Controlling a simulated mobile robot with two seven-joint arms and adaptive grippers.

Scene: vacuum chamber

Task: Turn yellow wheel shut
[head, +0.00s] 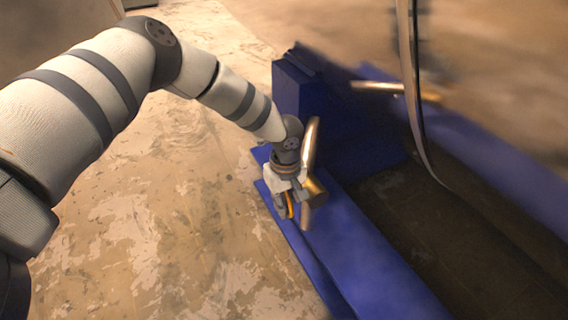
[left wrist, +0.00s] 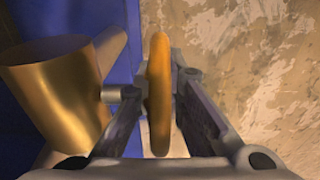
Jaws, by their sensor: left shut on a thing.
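The yellow wheel (left wrist: 158,95) shows edge-on in the left wrist view, between the two fingers of my left gripper (left wrist: 160,88). The fingers are shut on its rim, one on each side. A short grey stem joins the wheel to a brass-coloured cylinder (left wrist: 62,92) on its left. In the head view my left gripper (head: 288,204) points down beside the blue structure, and only a small yellow part of the wheel (head: 290,206) shows there. The brass cylinder (head: 314,190) is just right of the gripper. My right gripper is not in view.
A blue frame (head: 365,255) runs along the gripper's right side, with a tall blue block (head: 292,88) behind it. A curved metal strip (head: 412,100) hangs at the upper right. A brass rod (head: 390,88) lies farther back. The worn floor (head: 170,220) on the left is clear.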

